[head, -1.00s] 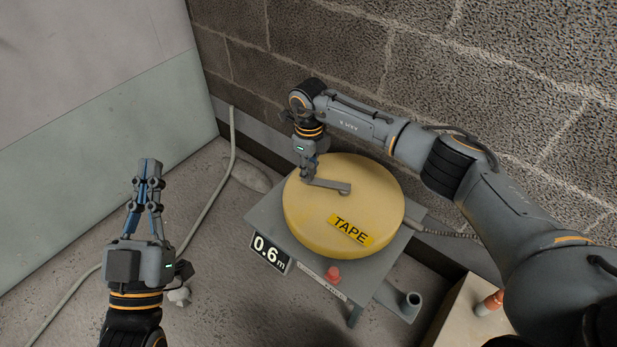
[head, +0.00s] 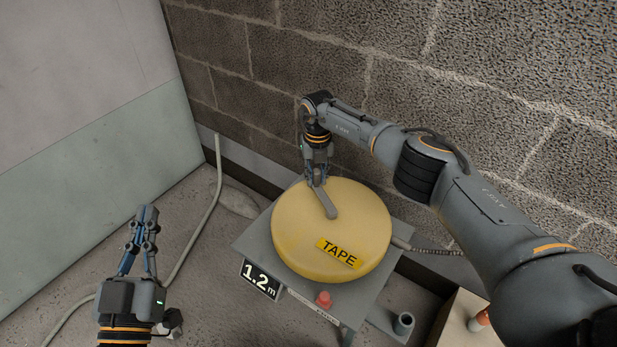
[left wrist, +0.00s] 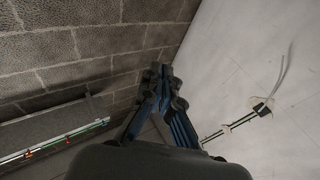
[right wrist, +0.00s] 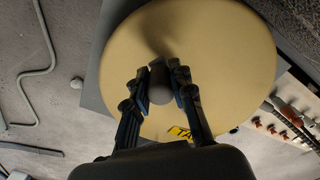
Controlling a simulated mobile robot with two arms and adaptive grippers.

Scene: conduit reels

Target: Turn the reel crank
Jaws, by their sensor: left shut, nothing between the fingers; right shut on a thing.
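The yellow reel (head: 300,240), with a TAPE label (head: 339,252), sits on a grey stand (head: 255,243). Its grey crank arm (head: 327,203) runs from near the drum's middle toward the far edge. My right gripper (head: 316,182) is shut on the crank handle there; in the right wrist view the dark handle (right wrist: 160,82) sits between the fingers.
A red button (head: 323,299) is at the stand's front. A block wall (head: 480,100) is close behind, and a pale panel (head: 90,130) stands at left. A grey conduit (head: 204,222) lies on the floor.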

